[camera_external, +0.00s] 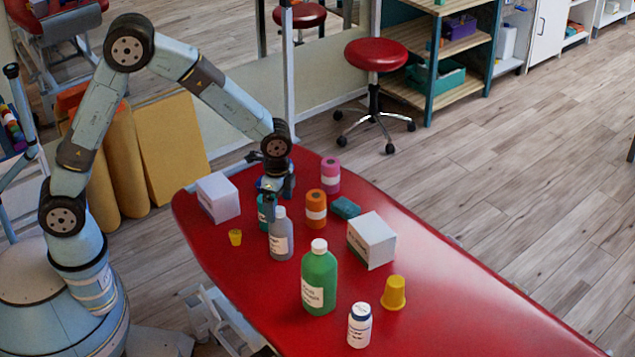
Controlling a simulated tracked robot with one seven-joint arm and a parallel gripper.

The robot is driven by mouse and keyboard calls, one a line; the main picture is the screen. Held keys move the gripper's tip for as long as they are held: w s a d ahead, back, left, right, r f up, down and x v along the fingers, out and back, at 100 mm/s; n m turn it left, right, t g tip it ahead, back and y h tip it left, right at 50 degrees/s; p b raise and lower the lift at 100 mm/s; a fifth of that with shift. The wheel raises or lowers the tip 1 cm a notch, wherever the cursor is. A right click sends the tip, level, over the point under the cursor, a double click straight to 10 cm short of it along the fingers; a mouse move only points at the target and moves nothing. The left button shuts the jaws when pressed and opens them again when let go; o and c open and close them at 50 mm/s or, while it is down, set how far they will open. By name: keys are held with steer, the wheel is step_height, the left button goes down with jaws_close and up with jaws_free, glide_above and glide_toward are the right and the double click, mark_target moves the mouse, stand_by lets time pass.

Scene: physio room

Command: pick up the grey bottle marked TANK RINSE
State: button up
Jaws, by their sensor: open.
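The grey bottle (281,236) stands upright on the red table, with a light cap and a pale label whose words are too small to read. My gripper (270,207) points down just behind and to the left of the bottle's cap, by a teal item. It is open, and one finger shows close to the bottle's upper left side. I cannot tell whether the fingers are around the bottle or only beside it.
The right end is clear.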

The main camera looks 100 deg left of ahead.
mark_target(281, 232)
steer(key=shift+f, duration=2.85)
jaws_close()
